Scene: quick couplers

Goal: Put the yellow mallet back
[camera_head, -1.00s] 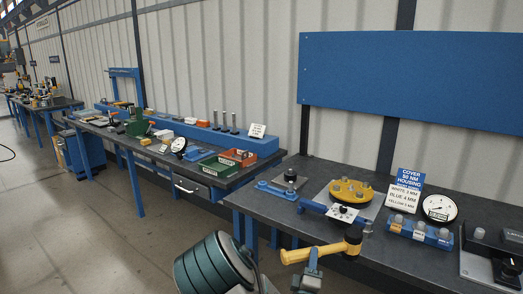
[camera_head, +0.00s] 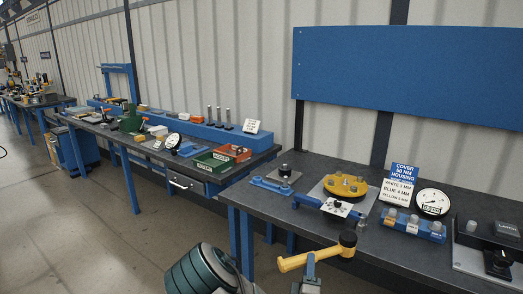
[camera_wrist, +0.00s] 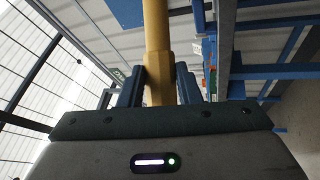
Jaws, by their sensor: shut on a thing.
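The yellow mallet (camera_head: 312,259) has a yellow handle and a dark head with a yellow part. My gripper (camera_head: 309,263) is shut on its handle and holds it in front of the near bench, its head to the right. In the wrist view the yellow handle (camera_wrist: 157,50) runs up between the two dark fingers of my gripper (camera_wrist: 158,85). The mallet's head is outside the wrist view. I cannot make out an empty place for the mallet.
The near bench (camera_head: 285,212) holds a yellow flanged part (camera_head: 345,186), a blue torque-wrench-like tool (camera_head: 308,201), a gauge (camera_head: 433,202), a sign (camera_head: 402,182) and a blue block (camera_head: 413,227). A farther bench (camera_head: 181,180) carries green (camera_head: 211,160) and orange (camera_head: 233,152) trays. Open floor lies left.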

